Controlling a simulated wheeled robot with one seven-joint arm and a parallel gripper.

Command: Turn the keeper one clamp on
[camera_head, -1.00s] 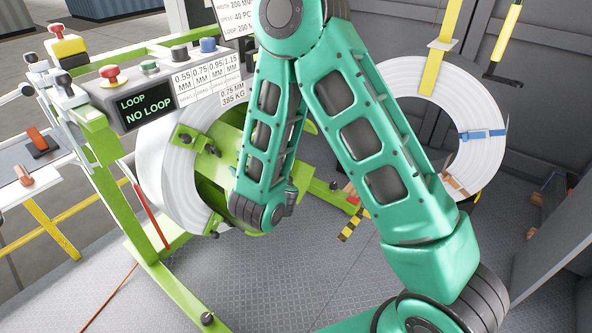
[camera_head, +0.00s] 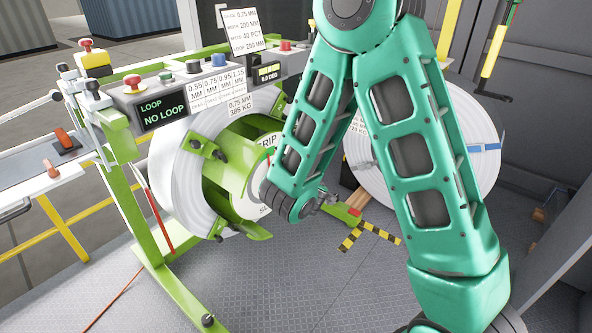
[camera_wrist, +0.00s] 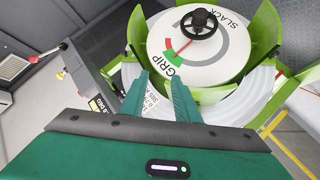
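A reel (camera_head: 178,178) of white strip stands upright on a green frame, with green keeper clamps with dark knobs on its rim. One keeper (camera_head: 207,147) shows at the upper left of the hub and another (camera_head: 224,233) at the bottom; I cannot tell which is keeper one. In the wrist view the hub face (camera_wrist: 215,60) has GRIP and SLACK marks, a black handwheel (camera_wrist: 199,23) and a red pointer near GRIP. My gripper (camera_wrist: 160,76) is open and empty, fingers apart, in front of the reel's rim. In the head view my forearm hides part of the hub.
A control panel (camera_head: 165,108) reading NO LOOP sits above the reel. A second white coil (camera_head: 475,130) stands behind my arm. A yellow-black striped bar (camera_head: 352,238) is low near the floor. The plate floor (camera_head: 290,285) in front is mostly clear.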

